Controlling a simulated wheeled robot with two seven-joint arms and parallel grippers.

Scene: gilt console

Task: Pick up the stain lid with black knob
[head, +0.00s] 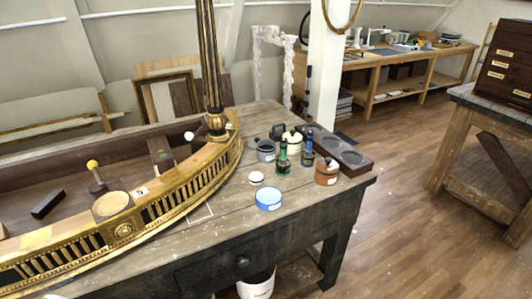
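Several small pots and lids stand on the right part of the worn wooden table (215,238). A cream pot (291,142) at the back appears to have a dark knob on top. A dark piece (277,130) beside it may be another lid, too small to tell. A small white round piece (256,179) with a dark band lies nearer the front. I cannot tell for sure which is the stain lid with the black knob. Neither of my grippers is in view.
A grey pot (265,151), green bottle (284,157), blue bottle (307,153), brown pot (326,172) and blue-and-white pot (268,200) crowd together. The curved gilt console (150,205) fills the left.

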